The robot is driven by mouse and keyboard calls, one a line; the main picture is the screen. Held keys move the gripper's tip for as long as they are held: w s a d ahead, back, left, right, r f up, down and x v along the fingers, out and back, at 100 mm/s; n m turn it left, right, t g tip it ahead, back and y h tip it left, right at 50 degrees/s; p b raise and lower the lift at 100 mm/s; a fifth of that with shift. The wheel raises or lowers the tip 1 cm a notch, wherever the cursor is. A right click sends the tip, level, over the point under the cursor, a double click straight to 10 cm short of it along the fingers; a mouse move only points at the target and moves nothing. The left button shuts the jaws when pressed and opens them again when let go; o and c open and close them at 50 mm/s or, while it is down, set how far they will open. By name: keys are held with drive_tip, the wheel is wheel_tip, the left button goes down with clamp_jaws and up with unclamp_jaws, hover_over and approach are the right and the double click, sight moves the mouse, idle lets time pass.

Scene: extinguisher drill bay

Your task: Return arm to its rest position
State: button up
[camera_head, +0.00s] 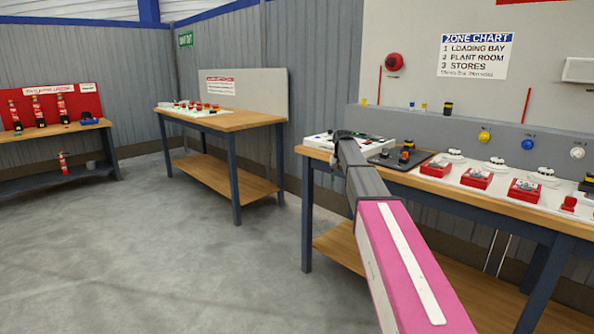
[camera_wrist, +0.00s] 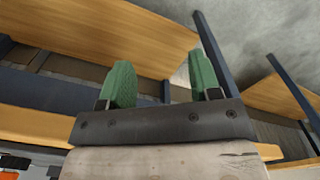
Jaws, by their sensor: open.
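My arm reaches from the lower right toward the right-hand workbench (camera_head: 430,192) in the head view, with its dark far end over the bench's near left corner. In the wrist view, my gripper (camera_wrist: 160,62) shows two green fingers spread apart. Nothing is between them. Behind the fingers are a wooden bench surface (camera_wrist: 110,35), dark blue legs and grey floor. In the head view the fingers cannot be made out.
The right-hand bench carries a dark tray (camera_head: 400,158), red boxes (camera_head: 477,178) and white detectors (camera_head: 497,163). A zone chart (camera_head: 475,56) hangs above. A second bench (camera_head: 220,120) and an extinguisher bench (camera_head: 50,133) stand further left. The grey floor (camera_head: 150,240) at left is clear.

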drive_tip(key=s+f, duration=0.9)
drive_tip(key=s, duration=0.4)
drive_tip(key=s+f+n, duration=0.1)
drive_tip(key=s+f, duration=0.8)
drive_tip(key=s, duration=0.4)
drive_tip(key=s+f+n, duration=0.1)
drive_tip(key=s+f, duration=0.7)
drive_tip(key=s, duration=0.5)
drive_tip(key=shift+s+f, duration=0.2)
drive_tip(key=shift+f, duration=0.2)
